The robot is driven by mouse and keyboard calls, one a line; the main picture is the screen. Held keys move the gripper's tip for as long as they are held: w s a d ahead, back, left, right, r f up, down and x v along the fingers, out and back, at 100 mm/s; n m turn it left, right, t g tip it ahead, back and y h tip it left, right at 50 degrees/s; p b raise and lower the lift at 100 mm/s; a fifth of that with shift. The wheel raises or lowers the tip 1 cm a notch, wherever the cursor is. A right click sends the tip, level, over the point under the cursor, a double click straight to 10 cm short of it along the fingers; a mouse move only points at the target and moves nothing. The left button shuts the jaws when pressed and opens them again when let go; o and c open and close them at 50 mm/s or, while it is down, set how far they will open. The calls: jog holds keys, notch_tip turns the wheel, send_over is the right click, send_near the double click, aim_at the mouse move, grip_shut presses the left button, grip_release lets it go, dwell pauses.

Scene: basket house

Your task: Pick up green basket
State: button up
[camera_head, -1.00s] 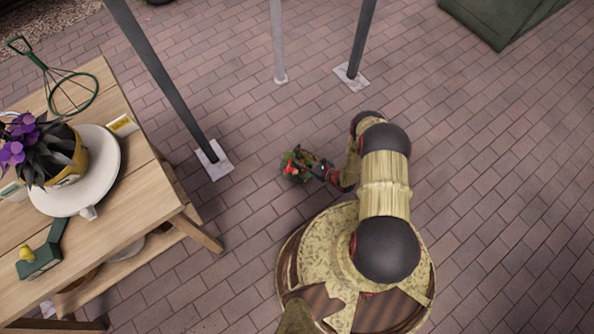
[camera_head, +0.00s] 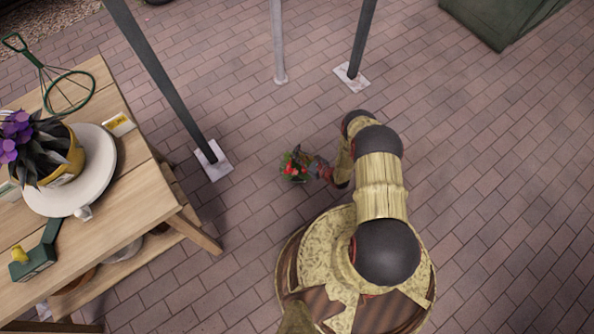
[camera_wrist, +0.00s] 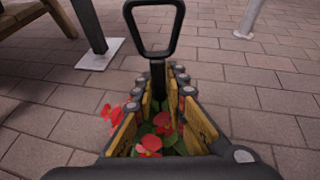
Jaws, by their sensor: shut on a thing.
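My gripper (camera_head: 322,169) is shut, seen in the wrist view (camera_wrist: 162,98) with its fingers around the dark stem of a black loop handle (camera_wrist: 155,53). The handle rises upright past the fingertips. It appears to belong to a basket of red flowers and green leaves (camera_head: 294,165), which shows below and between the fingers in the wrist view (camera_wrist: 150,143). The basket's body is mostly hidden, and I cannot tell its colour or whether it touches the paving.
The wooden table (camera_head: 123,216) holds a yellow pot of purple flowers (camera_head: 65,163) on a white dish (camera_head: 93,185). A dark post (camera_head: 165,85) stands between table and gripper. Other posts (camera_head: 361,40) stand at the back. Brick paving at right is clear.

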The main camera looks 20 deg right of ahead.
aim_at(298, 153)
jog(key=shift+s+a+f, duration=0.1)
jog(key=shift+s, duration=0.05)
grip_shut()
dwell(0.4)
jog(key=shift+r+p, duration=0.3)
jog(key=shift+r, duration=0.4)
notch_tip(298, 153, up, 2)
jog(key=shift+r+p, duration=0.25)
jog(key=shift+p, duration=0.35)
jog(key=s+d+r+p, duration=0.3)
jog(key=s+r+p, duration=0.3)
jog(key=s+r, duration=0.3)
jog(key=shift+s+d+r, duration=0.15)
jog(key=shift+s+d, duration=0.1)
jog(key=shift+s, duration=1.9)
